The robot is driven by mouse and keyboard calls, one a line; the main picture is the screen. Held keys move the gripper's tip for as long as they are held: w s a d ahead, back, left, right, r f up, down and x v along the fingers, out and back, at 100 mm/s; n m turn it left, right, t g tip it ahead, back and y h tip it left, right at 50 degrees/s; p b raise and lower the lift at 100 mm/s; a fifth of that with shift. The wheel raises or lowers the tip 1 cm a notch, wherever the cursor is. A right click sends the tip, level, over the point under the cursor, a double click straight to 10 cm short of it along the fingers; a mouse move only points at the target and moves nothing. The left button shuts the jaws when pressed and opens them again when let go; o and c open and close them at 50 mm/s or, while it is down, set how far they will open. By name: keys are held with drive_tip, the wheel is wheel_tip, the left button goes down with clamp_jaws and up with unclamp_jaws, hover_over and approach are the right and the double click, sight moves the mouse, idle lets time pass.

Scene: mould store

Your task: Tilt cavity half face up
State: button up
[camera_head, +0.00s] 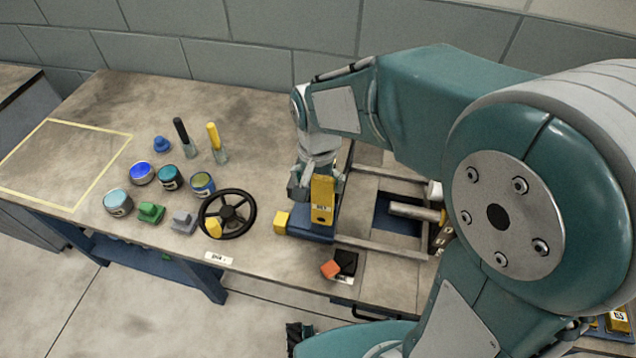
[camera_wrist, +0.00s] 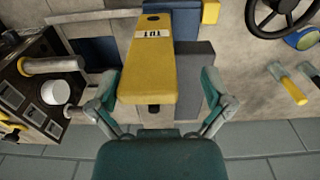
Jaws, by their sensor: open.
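A yellow block with a white label (camera_head: 322,200) stands at a dark blue base on the bench; I take it to be the cavity half, though no cavity shows. My gripper (camera_head: 316,183) is right at the block's top in the head view. In the wrist view my gripper (camera_wrist: 163,92) has a finger on each side; contact cannot be told. The dark blue base (camera_head: 300,229) has a small yellow piece at its left end.
A black handwheel (camera_head: 228,214) stands left of the base. Several paint tins and two upright handled tools are farther left. A metal cylinder (camera_head: 414,211) lies to the right over a framed recess. An orange piece (camera_head: 330,269) sits near the front edge. A taped rectangle (camera_head: 62,165) is empty.

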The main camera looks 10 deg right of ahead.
drive_tip(key=shift+d+f, duration=0.15)
drive_tip(key=shift+f, duration=0.1)
drive_tip(key=shift+d, duration=0.6)
drive_tip(key=shift+a, duration=0.1)
drive_tip(key=c, duration=0.9)
drive_tip(key=shift+a+f, duration=0.1)
drive_tip(key=shift+a, duration=0.15)
drive_tip(key=c, duration=0.4)
drive_tip(key=shift+d, duration=0.1)
